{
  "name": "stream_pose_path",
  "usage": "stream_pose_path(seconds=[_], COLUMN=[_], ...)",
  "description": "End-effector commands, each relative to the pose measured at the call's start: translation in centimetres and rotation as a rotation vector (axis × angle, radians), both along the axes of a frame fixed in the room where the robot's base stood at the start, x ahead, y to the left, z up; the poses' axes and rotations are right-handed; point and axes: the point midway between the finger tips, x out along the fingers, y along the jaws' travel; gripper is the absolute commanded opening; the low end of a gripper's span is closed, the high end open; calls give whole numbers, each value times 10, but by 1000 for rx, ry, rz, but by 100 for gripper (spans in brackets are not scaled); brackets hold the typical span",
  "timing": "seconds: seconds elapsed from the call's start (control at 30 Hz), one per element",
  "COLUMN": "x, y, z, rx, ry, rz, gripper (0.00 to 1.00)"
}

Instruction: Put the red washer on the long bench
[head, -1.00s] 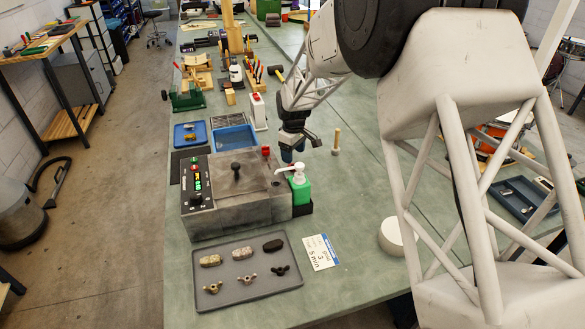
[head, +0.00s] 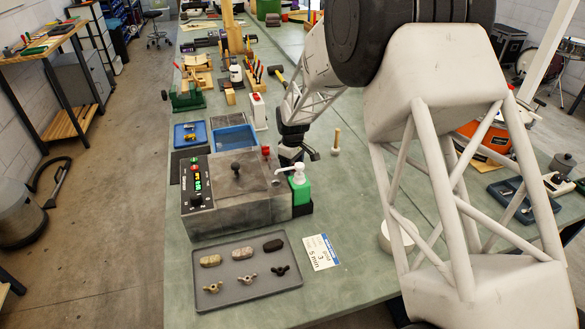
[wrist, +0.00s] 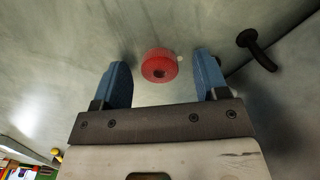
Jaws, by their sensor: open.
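The red washer (wrist: 160,66) shows in the wrist view as a thick red disc with a dark hole, lying on a grey mottled surface. In the head view a small red piece (head: 265,150), seemingly the same washer, shows at the back right of the grey drum machine (head: 240,208). My gripper (wrist: 162,62) is open, its two blue fingers apart with the washer between and slightly beyond their tips in the picture. Nothing is held. In the head view my gripper (head: 290,157) is beside the machine's back right corner. The long bench (head: 345,205) is the green top beneath.
A black knob (head: 236,167) stands on the machine's lid. A green pump bottle (head: 300,186) is at its right side. A blue tray (head: 235,139) lies behind, a grey tray (head: 215,300) in front. A wooden peg (head: 336,141) stands to the right, with bare bench around it.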

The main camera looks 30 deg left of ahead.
Motion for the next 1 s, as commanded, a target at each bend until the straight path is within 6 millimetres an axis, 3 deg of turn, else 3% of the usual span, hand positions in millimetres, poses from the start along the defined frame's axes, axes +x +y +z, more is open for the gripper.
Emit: stream_pose_path(seconds=[0.27,0.6,1.0], x=[0,0,0], y=[0,0,0], z=[0,0,1], rx=[0,0,0], ry=[0,0,0], rz=[0,0,0], gripper=[67,15,9])
